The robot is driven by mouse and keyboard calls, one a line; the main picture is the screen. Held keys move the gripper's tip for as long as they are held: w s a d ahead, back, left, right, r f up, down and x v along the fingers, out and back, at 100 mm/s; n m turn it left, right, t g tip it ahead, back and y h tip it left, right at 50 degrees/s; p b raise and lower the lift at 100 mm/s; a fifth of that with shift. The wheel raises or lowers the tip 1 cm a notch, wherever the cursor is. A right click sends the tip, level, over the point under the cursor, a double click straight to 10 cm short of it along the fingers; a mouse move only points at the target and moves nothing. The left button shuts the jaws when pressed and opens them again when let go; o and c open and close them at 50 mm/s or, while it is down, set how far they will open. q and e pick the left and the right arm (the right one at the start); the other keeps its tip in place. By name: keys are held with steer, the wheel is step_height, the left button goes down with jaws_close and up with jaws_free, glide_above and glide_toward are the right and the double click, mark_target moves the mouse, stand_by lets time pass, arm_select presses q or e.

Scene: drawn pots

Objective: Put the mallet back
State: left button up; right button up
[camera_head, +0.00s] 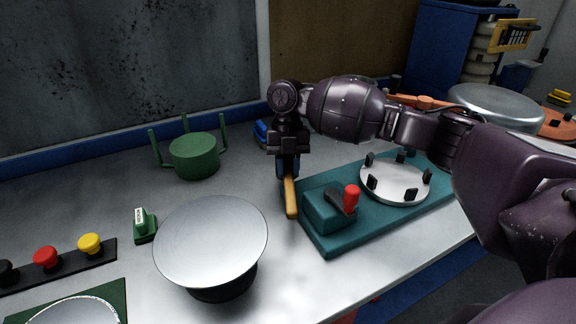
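A wooden yellow-tan handle (291,198), which looks like the mallet's, slants below my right gripper, close to the left edge of the teal board. The mallet's head is hidden or cannot be made out behind the gripper. My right gripper (288,172) points down, with its fingertips at the upper end of the handle. Whether the fingers are closed on it or only around it cannot be told. My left gripper is not in view.
The teal board (405,212) carries a red-knobbed lever (351,198) and a pale disc (395,182) with black pegs. A round grey plate on a dark base (210,240), a green pot-like holder (195,155) and a green block (145,226) stand left. A blue item (261,131) lies behind the gripper.

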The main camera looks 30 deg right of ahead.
steer(key=o, duration=0.5)
steer(key=shift+c, duration=0.2)
steer(key=shift+r, duration=0.6)
steer(key=v, duration=1.2)
steer(key=shift+s, duration=0.1)
